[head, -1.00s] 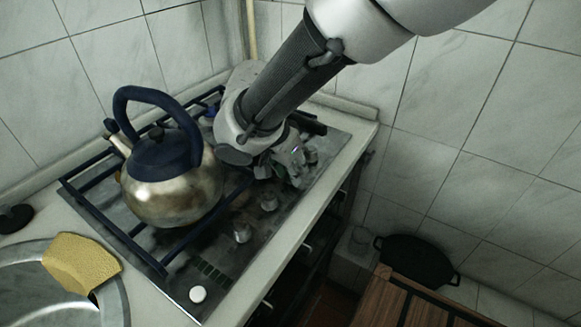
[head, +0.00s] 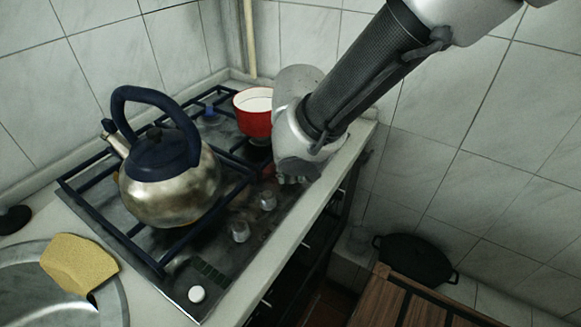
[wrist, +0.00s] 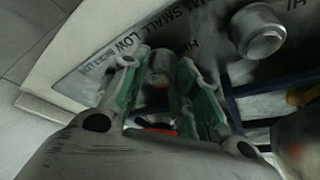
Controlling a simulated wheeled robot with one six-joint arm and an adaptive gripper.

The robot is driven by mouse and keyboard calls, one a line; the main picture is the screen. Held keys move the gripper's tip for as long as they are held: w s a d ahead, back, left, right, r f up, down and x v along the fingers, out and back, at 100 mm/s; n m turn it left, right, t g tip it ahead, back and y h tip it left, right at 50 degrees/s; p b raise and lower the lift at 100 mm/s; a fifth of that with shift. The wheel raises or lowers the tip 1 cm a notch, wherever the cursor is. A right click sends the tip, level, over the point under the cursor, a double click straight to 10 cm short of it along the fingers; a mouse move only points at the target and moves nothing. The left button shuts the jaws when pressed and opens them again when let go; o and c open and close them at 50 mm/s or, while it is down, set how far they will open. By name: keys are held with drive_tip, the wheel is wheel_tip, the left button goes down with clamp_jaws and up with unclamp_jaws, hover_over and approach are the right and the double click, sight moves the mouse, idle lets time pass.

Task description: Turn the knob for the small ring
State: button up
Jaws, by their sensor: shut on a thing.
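My gripper (wrist: 158,75) has its green-padded fingers on either side of a grey knob (wrist: 160,62) in the wrist view. It is shut on this knob. Printed letters beside it on the dark hob panel read "SMALL" and "LOW". In the head view my gripper (head: 290,178) is low at the far end of the knob row, and my wrist hides the held knob. Two other knobs, one nearer (head: 240,231) and one in the middle (head: 268,200), stand free. A free knob (wrist: 258,32) also shows in the wrist view. The small ring cannot be made out clearly.
A steel kettle (head: 170,190) with a dark blue handle stands on the hob grate, left of the knobs. A red pot (head: 253,120) stands behind, close to my wrist. A yellow cloth (head: 80,262) lies by the sink. A white button (head: 196,294) is at the panel's near end.

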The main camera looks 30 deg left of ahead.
drive_tip(key=shift+n, duration=0.4)
drive_tip(key=o, duration=1)
drive_tip(key=v, duration=1.2)
drive_tip(key=shift+w+d, duration=0.15)
drive_tip(key=shift+d, duration=0.05)
